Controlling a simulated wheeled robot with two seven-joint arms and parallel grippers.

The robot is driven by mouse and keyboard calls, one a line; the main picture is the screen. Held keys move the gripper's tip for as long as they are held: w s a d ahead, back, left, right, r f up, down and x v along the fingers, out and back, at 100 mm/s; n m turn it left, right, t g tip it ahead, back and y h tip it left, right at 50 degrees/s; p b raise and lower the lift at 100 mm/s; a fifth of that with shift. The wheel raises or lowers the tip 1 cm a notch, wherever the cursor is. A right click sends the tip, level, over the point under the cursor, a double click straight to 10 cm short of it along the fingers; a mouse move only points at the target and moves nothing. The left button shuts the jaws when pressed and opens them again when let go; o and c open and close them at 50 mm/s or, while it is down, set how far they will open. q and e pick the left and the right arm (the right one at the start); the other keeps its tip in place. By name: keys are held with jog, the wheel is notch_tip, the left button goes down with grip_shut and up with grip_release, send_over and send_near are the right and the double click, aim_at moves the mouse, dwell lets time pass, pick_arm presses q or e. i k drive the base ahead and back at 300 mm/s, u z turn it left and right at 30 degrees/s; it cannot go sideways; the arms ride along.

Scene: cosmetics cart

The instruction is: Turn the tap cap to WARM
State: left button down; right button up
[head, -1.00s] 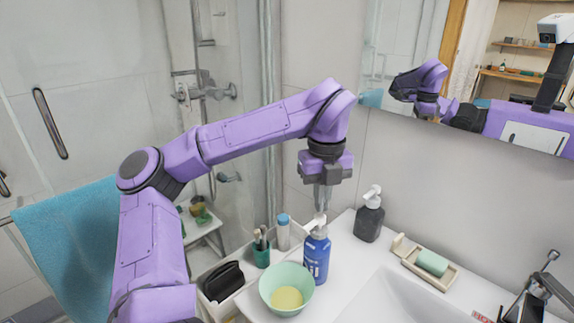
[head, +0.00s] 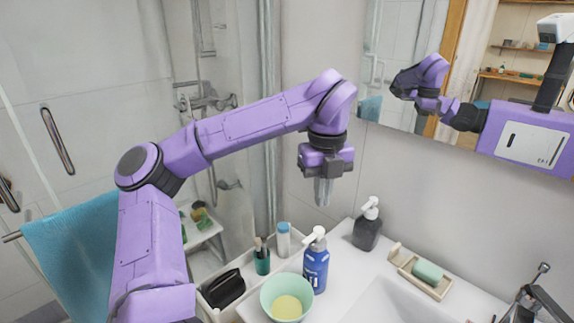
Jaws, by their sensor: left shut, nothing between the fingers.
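The tap (head: 526,303) is dark metal and stands at the bottom right corner of the head view, partly cut off by the frame. A thin lever with a small knob rises from it. I cannot make out a separate cap or a WARM mark. My left gripper (head: 322,202) points down with its fingers shut and empty. It hangs above the white pump head of a blue bottle (head: 315,270), apart from it and well to the left of the tap. My right gripper is not in view.
A dark pump bottle (head: 367,230) and a soap dish (head: 438,291) with green soap (head: 428,271) stand between gripper and tap. A green bowl (head: 271,296) sits by the blue bottle. The basin (head: 388,303) lies in front. A mirror (head: 455,75) covers the wall behind.

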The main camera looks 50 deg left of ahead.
aim_at(525, 295)
jog(key=k, duration=1)
